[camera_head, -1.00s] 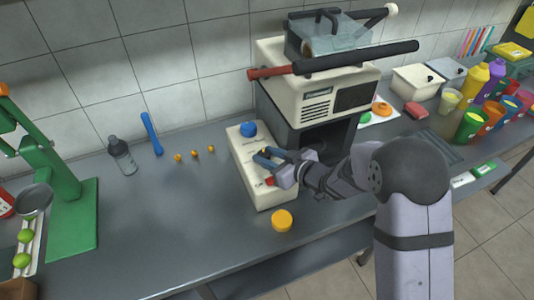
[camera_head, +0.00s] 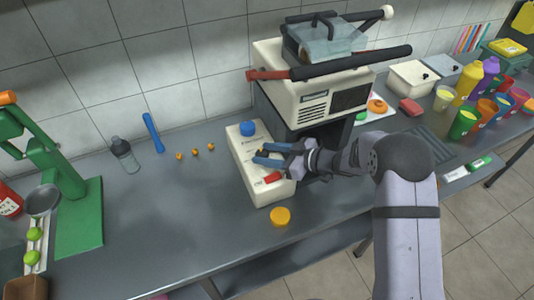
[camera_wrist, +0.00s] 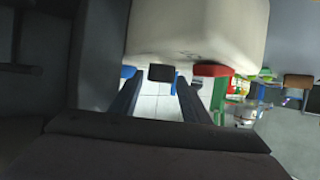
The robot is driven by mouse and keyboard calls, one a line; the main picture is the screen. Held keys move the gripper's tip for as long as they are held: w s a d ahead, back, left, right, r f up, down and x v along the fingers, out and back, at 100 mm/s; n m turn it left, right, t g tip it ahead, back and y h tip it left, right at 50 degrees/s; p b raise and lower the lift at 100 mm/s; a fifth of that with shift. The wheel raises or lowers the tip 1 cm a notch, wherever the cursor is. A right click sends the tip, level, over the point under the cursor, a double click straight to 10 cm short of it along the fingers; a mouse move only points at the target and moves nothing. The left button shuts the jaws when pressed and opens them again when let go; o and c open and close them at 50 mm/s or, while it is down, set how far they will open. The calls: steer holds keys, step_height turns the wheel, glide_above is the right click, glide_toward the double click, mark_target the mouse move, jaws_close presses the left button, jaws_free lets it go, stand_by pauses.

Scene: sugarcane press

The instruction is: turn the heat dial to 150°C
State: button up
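A white control box (camera_head: 246,162) stands on the counter, with a blue knob (camera_head: 247,128) at its back end and a red control (camera_head: 273,177) near its front end. In the wrist view the box (camera_wrist: 195,35) shows with the blue part (camera_wrist: 127,72), a black dial (camera_wrist: 161,73) and the red part (camera_wrist: 212,70). The dial markings are too small to read. My gripper (camera_head: 262,154) is open over the middle of the box. In the wrist view its fingers (camera_wrist: 152,90) are apart, with the black dial between and beyond their tips; no contact can be made out.
The press (camera_head: 320,95) with its long dark bar (camera_head: 350,62) stands behind and right of the box. A yellow round piece (camera_head: 280,216) lies in front. A bottle (camera_head: 123,155), blue stick (camera_head: 152,133) and small orange pieces (camera_head: 195,152) lie left. The left-middle counter is clear.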

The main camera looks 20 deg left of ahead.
steer(key=shift+s+f+m+t+b, duration=0.1)
steer(key=shift+f+m+t+b, duration=0.05)
steer(key=shift+m+t+b, duration=0.45)
stand_by(0.3)
